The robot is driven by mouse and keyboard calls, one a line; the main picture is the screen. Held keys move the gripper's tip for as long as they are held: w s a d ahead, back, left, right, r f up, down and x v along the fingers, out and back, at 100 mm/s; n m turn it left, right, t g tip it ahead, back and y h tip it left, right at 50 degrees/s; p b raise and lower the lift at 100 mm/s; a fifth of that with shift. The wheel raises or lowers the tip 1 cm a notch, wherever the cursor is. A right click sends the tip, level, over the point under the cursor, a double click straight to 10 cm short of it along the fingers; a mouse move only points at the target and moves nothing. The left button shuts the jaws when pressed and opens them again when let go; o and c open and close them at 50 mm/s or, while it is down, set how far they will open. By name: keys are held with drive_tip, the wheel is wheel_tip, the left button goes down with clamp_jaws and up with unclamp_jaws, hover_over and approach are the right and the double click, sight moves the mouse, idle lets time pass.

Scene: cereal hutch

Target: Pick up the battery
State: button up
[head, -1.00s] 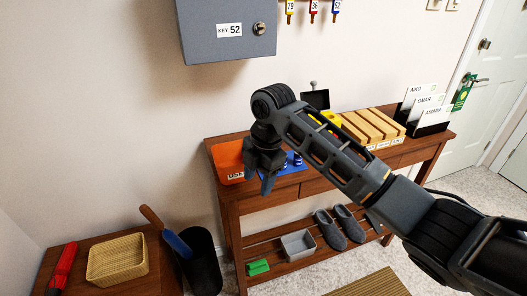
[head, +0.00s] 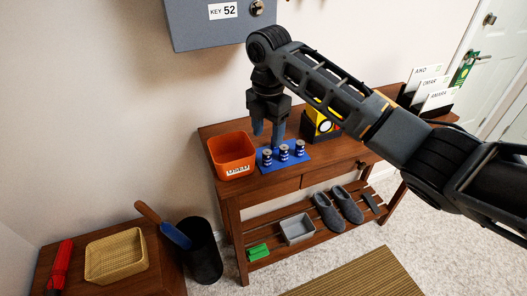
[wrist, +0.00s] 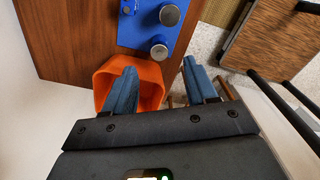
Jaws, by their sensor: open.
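Which is meant I cannot tell.
An orange bin (head: 232,152) marked "USED" stands left of the mat and shows below my left finger in the wrist view (wrist: 150,92). A yellow and black object (head: 318,122) stands right behind the mat. A grey key cabinet (head: 205,30) hangs above. A lower shelf holds slippers (head: 328,211).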

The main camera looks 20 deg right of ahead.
sight(267, 152)
drive_tip(key=shift+f, duration=3.9)
clamp_jaws()
